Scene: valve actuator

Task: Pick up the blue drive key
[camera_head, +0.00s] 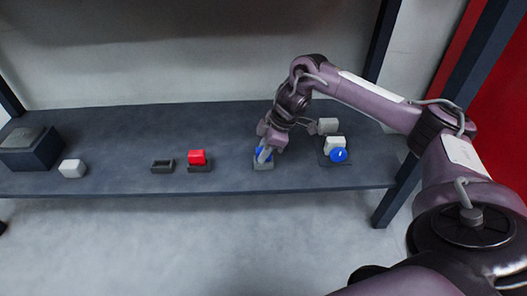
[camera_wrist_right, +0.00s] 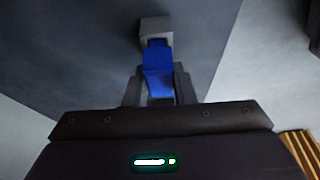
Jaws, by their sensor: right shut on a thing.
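The blue drive key (camera_head: 263,153) is at the middle right of the shelf, over a small grey holder (camera_head: 263,167). My right gripper (camera_head: 266,152) points down onto it from above and partly covers it. In the right wrist view my right gripper (camera_wrist_right: 160,90) is shut on the blue key (camera_wrist_right: 157,66), with one finger on each side. A light grey block (camera_wrist_right: 156,27) shows just beyond the key there. I cannot tell whether the key still touches the holder. My left gripper is not in view.
To the right stands a white valve body (camera_head: 334,144) with a blue round part (camera_head: 339,156). To the left are a red block (camera_head: 197,157) in a dark tray, an empty dark tray (camera_head: 162,166), a white block (camera_head: 72,169) and a dark box (camera_head: 30,149). The shelf between is clear.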

